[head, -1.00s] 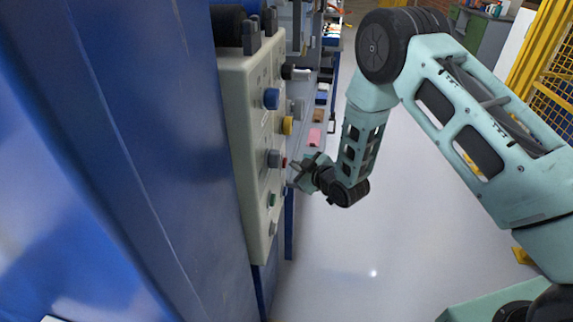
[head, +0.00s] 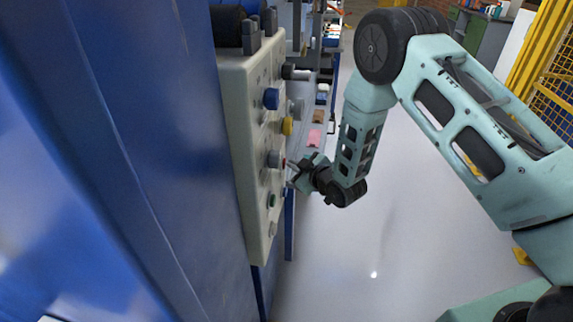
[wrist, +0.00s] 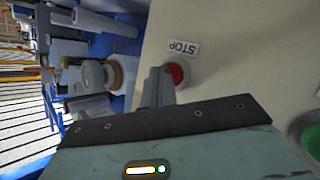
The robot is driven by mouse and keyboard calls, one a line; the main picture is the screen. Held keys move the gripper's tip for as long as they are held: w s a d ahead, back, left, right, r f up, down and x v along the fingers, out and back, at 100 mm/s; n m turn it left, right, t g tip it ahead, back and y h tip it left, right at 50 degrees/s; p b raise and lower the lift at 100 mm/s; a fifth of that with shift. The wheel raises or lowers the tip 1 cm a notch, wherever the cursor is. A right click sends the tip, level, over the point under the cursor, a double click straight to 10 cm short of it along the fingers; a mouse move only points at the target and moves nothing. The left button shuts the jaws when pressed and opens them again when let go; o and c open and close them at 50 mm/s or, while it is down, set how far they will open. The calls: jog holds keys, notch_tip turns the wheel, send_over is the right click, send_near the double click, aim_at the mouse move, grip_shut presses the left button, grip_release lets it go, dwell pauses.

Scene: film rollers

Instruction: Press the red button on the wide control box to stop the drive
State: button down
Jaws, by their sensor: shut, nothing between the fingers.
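The wide control box (head: 237,130) is a pale beige panel mounted on the blue machine, at left centre in the head view. Its red button (wrist: 177,74) sits beside a STOP label (wrist: 183,48) in the wrist view. In the head view the red button is small and partly hidden. My gripper (head: 291,172) is shut and empty, close in front of the box's face. In the wrist view its fingertips (wrist: 158,74) overlap the left edge of the red button. I cannot tell whether they touch it.
A green button (wrist: 312,138) is at the right of the wrist view. Blue (head: 271,98), yellow (head: 287,126) and grey (head: 274,159) knobs stick out of the box. The floor (head: 400,250) right of the box is clear. A yellow fence (head: 540,60) stands at the far right.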

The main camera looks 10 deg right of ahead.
jog(key=shift+a, duration=0.15)
dwell(0.4)
jog(key=shift+s+d, duration=0.3)
jog(key=shift+d, duration=0.55)
jog(key=d, duration=0.1)
jog(key=s+d, duration=0.1)
jog(key=d, duration=0.1)
jog(key=s+d, duration=0.1)
jog(key=shift+d, duration=0.3)
dwell(0.5)
